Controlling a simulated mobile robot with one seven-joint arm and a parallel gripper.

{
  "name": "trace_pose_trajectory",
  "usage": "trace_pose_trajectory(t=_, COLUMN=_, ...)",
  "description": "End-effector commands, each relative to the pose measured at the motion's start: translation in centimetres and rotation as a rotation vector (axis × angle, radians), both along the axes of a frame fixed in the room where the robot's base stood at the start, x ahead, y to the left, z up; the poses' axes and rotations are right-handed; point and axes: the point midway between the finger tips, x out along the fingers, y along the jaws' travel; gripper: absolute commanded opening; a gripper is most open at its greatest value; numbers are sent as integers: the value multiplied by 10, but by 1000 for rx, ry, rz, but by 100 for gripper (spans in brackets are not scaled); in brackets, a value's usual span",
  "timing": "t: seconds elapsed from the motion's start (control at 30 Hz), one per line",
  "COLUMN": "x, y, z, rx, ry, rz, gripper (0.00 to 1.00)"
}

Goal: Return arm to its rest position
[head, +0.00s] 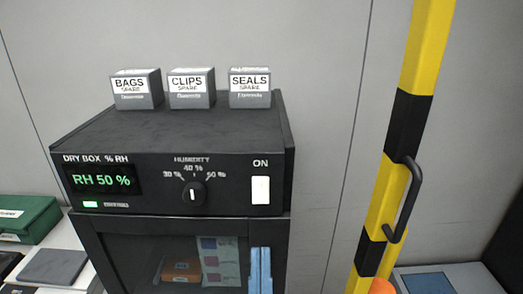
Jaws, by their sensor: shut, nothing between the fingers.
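My gripper and arm do not show in the head view. The dry box (180,140) stands in the middle, dark and box-shaped. Its green display (104,181) reads RH 50 %. Its humidity knob (192,194) has a white mark that looks about upright. A white switch (261,190) sits under the word ON. The lower door (130,255) looks shut, with a light blue handle (260,270) at its right. Behind its glass are an orange box (182,271) and a printed sheet (219,261).
Three small grey boxes, BAGS (137,89), CLIPS (191,88) and SEALS (250,88), stand on the dry box. A yellow-and-black post (408,125) with a black handle (405,200) rises at the right. A green case (25,219) and a dark slab (52,267) lie at the left.

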Motion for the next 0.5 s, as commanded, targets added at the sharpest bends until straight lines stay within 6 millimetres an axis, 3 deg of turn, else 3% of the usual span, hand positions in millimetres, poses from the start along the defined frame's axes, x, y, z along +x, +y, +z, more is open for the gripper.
trace_pose_trajectory(t=0.1, x=24, y=0, z=67, rx=-1, ry=-17, rz=1, gripper=0)
trace_pose_trajectory(t=0.23, x=36, y=0, z=146, rx=-1, ry=-13, rz=0, gripper=0)
trace_pose_trajectory(t=0.4, x=23, y=-1, z=237, rx=-1, ry=-3, rz=1, gripper=0)
trace_pose_trajectory(t=0.5, x=6, y=-1, z=276, rx=-1, ry=6, rz=1, gripper=0)
